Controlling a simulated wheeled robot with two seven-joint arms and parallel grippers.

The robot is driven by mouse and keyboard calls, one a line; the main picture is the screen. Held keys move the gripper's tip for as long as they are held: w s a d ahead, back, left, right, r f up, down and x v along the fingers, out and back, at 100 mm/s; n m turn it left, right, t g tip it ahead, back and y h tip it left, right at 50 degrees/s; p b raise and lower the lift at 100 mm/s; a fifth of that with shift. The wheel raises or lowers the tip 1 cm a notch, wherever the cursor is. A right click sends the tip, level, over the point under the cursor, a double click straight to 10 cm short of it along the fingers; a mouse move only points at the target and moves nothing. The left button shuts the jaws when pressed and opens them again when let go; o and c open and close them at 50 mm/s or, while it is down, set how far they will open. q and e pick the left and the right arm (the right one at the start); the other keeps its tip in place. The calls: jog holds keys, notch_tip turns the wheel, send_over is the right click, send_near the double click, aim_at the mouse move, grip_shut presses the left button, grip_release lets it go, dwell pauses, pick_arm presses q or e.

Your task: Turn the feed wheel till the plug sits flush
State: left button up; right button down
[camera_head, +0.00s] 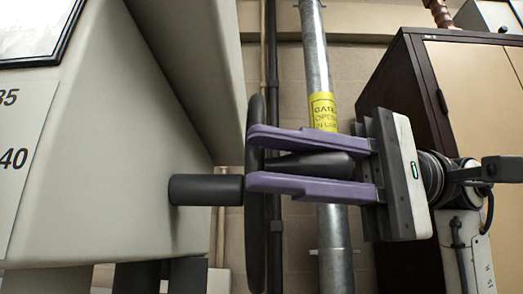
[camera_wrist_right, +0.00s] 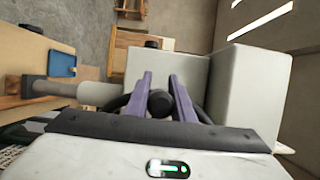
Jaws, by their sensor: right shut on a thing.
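The feed wheel (camera_head: 256,230) is dark and seen almost edge-on in the head view. A dark shaft (camera_head: 200,190) joins it to the pale grey machine (camera_head: 120,150). My right gripper (camera_head: 262,160) comes from the right, its two purple fingers shut around the wheel's dark handle (camera_head: 312,165). In the right wrist view, the handle's round end (camera_wrist_right: 160,103) sits between the fingers, and part of the wheel's rim (camera_wrist_right: 203,115) curves behind them. I cannot make out the plug or whether it sits flush. My left gripper is not in view.
A metal pole (camera_head: 335,245) with a yellow label stands behind the wheel and gripper. A dark-framed cabinet (camera_head: 445,110) stands at the right. In the wrist view, a blue item (camera_wrist_right: 62,63) lies on a wooden surface (camera_wrist_right: 35,50) at the left.

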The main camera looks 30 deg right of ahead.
jog(key=shift+a+f, duration=0.15)
jog(key=shift+f, duration=0.25)
jog(key=c, duration=1.7)
grip_release()
jog(key=shift+c, duration=0.2)
jog(key=shift+o, duration=1)
jog(key=shift+r, duration=0.1)
jog(key=v, duration=1)
jog(key=shift+d, duration=0.3)
